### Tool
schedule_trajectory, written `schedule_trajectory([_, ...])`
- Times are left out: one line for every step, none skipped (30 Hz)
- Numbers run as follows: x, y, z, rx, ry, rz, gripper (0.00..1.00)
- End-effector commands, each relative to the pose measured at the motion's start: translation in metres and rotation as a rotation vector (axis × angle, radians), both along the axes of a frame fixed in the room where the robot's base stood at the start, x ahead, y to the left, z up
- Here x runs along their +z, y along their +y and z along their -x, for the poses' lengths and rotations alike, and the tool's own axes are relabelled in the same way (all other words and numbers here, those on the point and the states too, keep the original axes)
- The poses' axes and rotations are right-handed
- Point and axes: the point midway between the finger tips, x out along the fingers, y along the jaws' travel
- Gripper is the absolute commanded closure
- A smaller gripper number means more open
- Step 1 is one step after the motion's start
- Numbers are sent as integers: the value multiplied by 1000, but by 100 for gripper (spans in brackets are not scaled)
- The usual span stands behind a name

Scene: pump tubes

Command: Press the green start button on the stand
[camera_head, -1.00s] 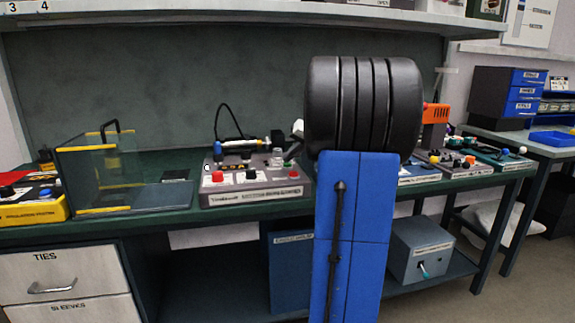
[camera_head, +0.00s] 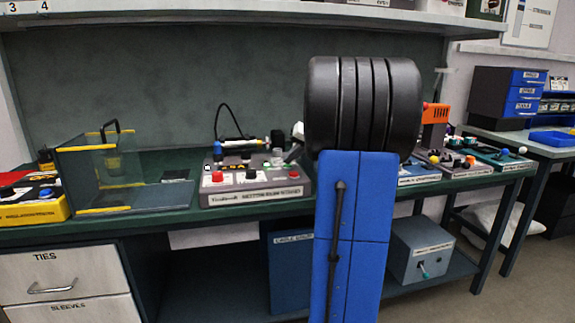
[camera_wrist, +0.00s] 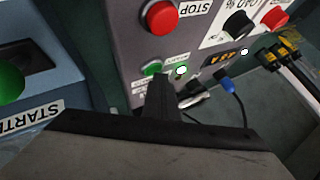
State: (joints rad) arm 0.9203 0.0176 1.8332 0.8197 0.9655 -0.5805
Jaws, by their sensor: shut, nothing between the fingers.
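A small green button (camera_wrist: 152,69) sits on the grey control stand (camera_wrist: 118,45), just below the red STOP button (camera_wrist: 158,17) in the wrist view. My gripper (camera_wrist: 160,78) is shut and empty, its dark fingertips over or beside this green button's edge; I cannot tell whether they touch it. A larger green button (camera_wrist: 8,78) is at the left edge of the wrist view, on a separate blue-grey unit with a label reading START. In the head view the stand (camera_head: 228,188) is on the bench, and my gripper (camera_head: 294,151) shows over its right end, partly hidden by my arm.
A black knob (camera_wrist: 238,22) and another red button (camera_wrist: 275,17) are on the stand. A blue-tipped cable (camera_wrist: 222,86) is close to the fingers. Other units (camera_head: 455,165) lie to the right along the bench.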

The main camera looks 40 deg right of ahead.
Motion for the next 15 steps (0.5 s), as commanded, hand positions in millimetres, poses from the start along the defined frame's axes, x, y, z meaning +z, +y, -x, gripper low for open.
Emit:
schedule_trajectory([0,0,0,1,1,0,100])
schedule_trajectory([0,0,0,1,1,0,100])
schedule_trajectory([0,0,0,1,1,0,100])
schedule_trajectory([0,0,0,1,1,0,100])
schedule_trajectory([1,0,0,1,1,0,100])
schedule_trajectory([2,0,0,0,0,0,100])
schedule_trajectory([3,0,0,1,0,1,100])
schedule_trajectory([4,0,0,1,0,1,100])
schedule_trajectory([6,0,0,1,0,1,100])
schedule_trajectory([7,0,0,0,0,0,100])
schedule_trajectory([8,0,0,0,0,0,100])
schedule_trajectory([10,0,0,1,0,-1,100])
schedule_trajectory([12,0,0,1,0,-1,100])
schedule_trajectory([13,0,0,1,0,-1,100])
schedule_trajectory([15,0,0,1,-1,-1,100])
